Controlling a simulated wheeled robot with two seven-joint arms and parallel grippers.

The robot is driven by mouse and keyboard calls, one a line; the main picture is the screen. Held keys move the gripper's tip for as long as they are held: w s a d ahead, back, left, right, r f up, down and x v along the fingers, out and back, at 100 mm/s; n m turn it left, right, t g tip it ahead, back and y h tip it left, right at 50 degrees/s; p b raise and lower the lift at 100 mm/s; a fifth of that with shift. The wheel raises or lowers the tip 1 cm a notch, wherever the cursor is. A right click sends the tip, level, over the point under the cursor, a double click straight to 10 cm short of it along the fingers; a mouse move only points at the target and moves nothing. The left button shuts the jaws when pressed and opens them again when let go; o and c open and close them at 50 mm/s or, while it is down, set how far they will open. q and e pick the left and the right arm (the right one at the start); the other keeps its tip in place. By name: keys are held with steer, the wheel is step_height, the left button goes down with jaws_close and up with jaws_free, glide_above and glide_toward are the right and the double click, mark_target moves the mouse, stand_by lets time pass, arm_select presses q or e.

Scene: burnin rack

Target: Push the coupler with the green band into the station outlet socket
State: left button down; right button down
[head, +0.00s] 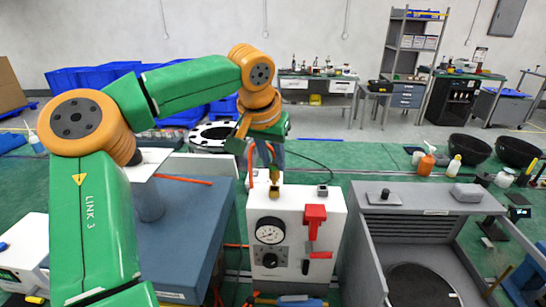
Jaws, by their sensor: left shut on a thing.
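The white station box (296,236) stands in the middle of the head view, with a round gauge, a dark knob and a red lever on its front. A brass outlet socket (274,193) rises from its top, left of centre. My left gripper (268,160) points down above the socket and is shut on the coupler (274,175). The coupler is small and brass-coloured here, upright, and lined up closely over the socket. I cannot tell whether the two touch or how deep it sits. Its green band is not clear. My right gripper is not in view.
A blue-topped bench block (185,225) stands left of the station. A grey open-topped cabinet (425,225) stands close on its right. A thin dark hose (310,160) curves right from near the gripper. Bottles and black bowls (470,149) are at the far right.

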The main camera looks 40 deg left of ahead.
arm_select(q)
steer(key=shift+f+b, duration=0.7)
steer(key=shift+f, duration=0.65)
steer(key=c, duration=0.6)
jaws_free()
steer(key=shift+r, duration=0.1)
steer(key=v, duration=0.7)
steer(key=shift+a, duration=0.1)
